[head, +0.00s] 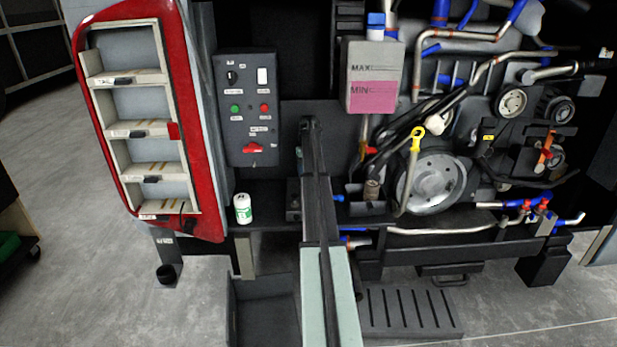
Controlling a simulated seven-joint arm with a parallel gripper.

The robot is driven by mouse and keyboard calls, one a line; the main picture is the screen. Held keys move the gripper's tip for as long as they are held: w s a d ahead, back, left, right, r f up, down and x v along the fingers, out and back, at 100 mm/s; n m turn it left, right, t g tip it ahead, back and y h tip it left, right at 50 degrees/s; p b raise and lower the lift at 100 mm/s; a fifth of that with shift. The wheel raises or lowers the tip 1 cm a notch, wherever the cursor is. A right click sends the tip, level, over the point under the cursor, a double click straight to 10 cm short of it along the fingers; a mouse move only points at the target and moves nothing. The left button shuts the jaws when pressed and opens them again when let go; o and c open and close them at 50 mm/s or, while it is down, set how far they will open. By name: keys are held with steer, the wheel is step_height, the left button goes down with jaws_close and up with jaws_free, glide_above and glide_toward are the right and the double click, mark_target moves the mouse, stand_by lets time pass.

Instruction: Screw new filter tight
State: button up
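A small white and green canister (243,208), which looks like a filter, stands upright on the dark ledge below the switch panel. A short brownish cylinder (372,190) sits in a dark bracket left of the large pulley; I cannot tell whether it is a filter or a mount. My arm, pale green below and dark above, rises through the middle of the view. I cannot make out my gripper or its fingers; they seem hidden behind the arm. The canister stands apart, left of my arm.
The switch panel (248,110) hangs above the canister. A red-framed open door (196,130) with shelves is at left. A pink-filled tank (374,78), pipes, a yellow-handled dipstick (417,134) and a grey pulley (436,182) crowd the right. The left floor is mostly clear.

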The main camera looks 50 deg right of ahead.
steer(key=o, duration=1.1)
steer(key=shift+w+d+r, duration=0.1)
steer(key=shift+r, duration=0.25)
steer(key=shift+c, duration=0.2)
steer(key=shift+o, duration=0.8)
steer(key=shift+r, duration=0.1)
steer(key=o, duration=0.4)
steer(key=shift+f, duration=0.25)
steer(key=shift+c, duration=0.2)
steer(key=shift+o, duration=0.7)
steer(key=shift+r, duration=2.95)
